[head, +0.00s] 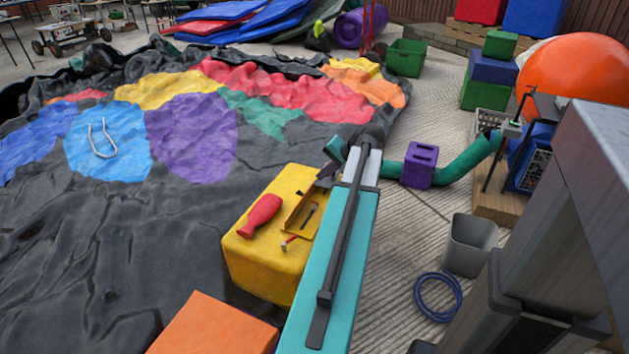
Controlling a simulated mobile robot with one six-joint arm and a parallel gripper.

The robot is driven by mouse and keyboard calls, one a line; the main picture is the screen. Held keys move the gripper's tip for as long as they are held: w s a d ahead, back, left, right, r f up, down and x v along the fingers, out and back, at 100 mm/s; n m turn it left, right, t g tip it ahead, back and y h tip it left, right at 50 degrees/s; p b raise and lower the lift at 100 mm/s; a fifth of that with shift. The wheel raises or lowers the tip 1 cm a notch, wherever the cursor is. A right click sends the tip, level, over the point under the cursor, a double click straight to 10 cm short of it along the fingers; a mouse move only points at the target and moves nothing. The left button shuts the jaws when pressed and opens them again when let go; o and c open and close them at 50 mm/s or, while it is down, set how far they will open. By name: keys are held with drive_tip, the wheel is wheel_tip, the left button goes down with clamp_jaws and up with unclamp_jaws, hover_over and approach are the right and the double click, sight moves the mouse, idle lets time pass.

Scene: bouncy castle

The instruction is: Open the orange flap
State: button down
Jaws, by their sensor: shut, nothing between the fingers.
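No orange piece here is clearly a flap. An orange patch (378,86) lies among the coloured panels at the far right of the crumpled, deflated castle (90,230). A flat orange block (215,328) is cut off by the bottom edge. I cannot tell which of these, if either, is the flap. My teal arm reaches up the middle of the view. My gripper (326,178) shows only as a dark part beside the arm, above the far end of the yellow block (262,262). It is shut and empty, and mostly hidden by my arm.
A red-handled tool (260,215), a small hammer (291,242) and a tray (300,208) sit on the yellow block. A grey bin (468,245) and blue coil (438,298) stand on the paving at right.

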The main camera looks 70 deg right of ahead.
sight(299, 191)
drive_tip(key=b+x, duration=0.4)
drive_tip(key=x, duration=0.9)
drive_tip(key=shift+d+f, duration=0.1)
drive_tip(key=shift+f, duration=0.15)
drive_tip(key=shift+w+r+p, duration=0.2)
drive_tip(key=shift+p, duration=0.35)
drive_tip(key=shift+w+g+p, duration=0.35)
drive_tip(key=shift+g+p, duration=0.25)
drive_tip(key=shift+p, duration=0.45)
drive_tip(key=w+g+p, duration=0.1)
drive_tip(key=p, duration=0.1)
drive_tip(key=w+g+p, duration=0.1)
drive_tip(key=p, duration=0.1)
drive_tip(key=shift+r+p, duration=0.3)
drive_tip(key=shift+p, duration=0.05)
drive_tip(key=shift+w+f+g+p, duration=0.25)
drive_tip(key=shift+w+g+p, duration=0.45)
drive_tip(key=shift+p, duration=0.5)
drive_tip(key=shift+w+f+g+p, duration=0.2)
drive_tip(key=shift+w+g+p, duration=0.3)
drive_tip(key=shift+w+p, duration=0.55)
drive_tip(key=shift+s, duration=0.15)
